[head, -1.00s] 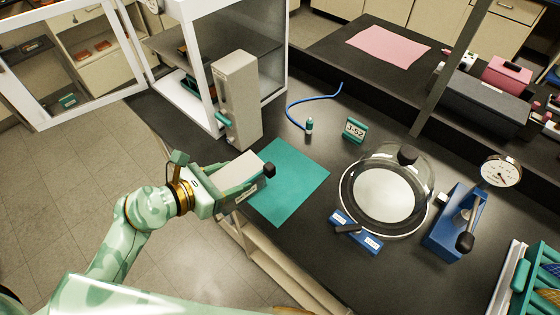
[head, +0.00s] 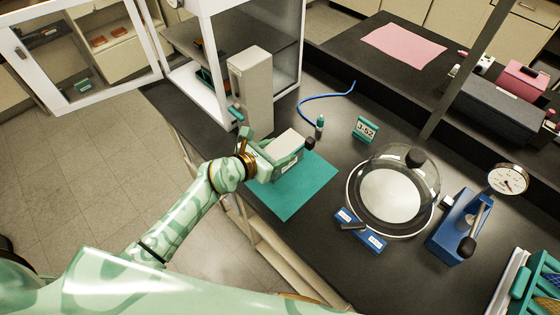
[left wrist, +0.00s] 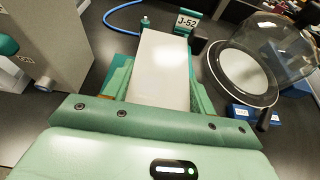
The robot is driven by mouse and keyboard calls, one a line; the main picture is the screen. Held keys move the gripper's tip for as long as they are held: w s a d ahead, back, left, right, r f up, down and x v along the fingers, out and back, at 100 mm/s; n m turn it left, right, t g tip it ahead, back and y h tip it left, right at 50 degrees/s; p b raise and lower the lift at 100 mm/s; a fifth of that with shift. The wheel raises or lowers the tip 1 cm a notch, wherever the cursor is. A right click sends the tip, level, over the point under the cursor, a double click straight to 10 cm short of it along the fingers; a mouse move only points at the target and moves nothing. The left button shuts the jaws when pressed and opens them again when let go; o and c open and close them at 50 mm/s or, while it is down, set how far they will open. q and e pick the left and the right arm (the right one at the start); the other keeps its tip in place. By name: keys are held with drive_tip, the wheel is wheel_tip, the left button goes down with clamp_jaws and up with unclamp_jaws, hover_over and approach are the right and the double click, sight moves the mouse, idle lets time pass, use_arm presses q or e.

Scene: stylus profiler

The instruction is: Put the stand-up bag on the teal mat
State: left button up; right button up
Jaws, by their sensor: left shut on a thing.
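The teal mat (head: 296,203) lies flat on the black bench near its front edge. My left gripper (head: 291,152) is over the rear part of the mat and hides some of it. It is shut on a pale, off-white thing, taken as the stand-up bag (head: 284,142). In the left wrist view the bag (left wrist: 162,68) shows as a smooth pale slab between the green fingers. Its underside is hidden, so I cannot tell whether it touches the mat. My right gripper is not in view.
A grey upright box (head: 251,88) stands just behind the left gripper. A teal J-52 sign (head: 364,129), a small teal-capped vial (head: 320,122) and a blue cable (head: 328,97) lie beyond. A glass-domed dish (head: 391,190) stands right of the mat, with a blue block (head: 360,229) before it.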

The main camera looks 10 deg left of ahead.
sight(279, 158)
use_arm(q)
drive_tip(key=shift+w+d+f+b, duration=0.15)
drive_tip(key=shift+w+f+b, duration=0.4)
drive_tip(key=shift+w+f, duration=0.45)
wheel_tip(279, 158, down, 3)
drive_tip(key=shift+s+f+b, duration=0.1)
drive_tip(key=shift+f+b, duration=0.05)
drive_tip(key=shift+b, duration=0.75)
drive_tip(key=o, duration=1.4)
drive_tip(key=shift+s+r, duration=0.15)
drive_tip(key=shift+r, duration=0.05)
drive_tip(key=p+v, duration=0.3)
drive_tip(key=v, duration=0.9)
drive_tip(key=shift+f, duration=0.1)
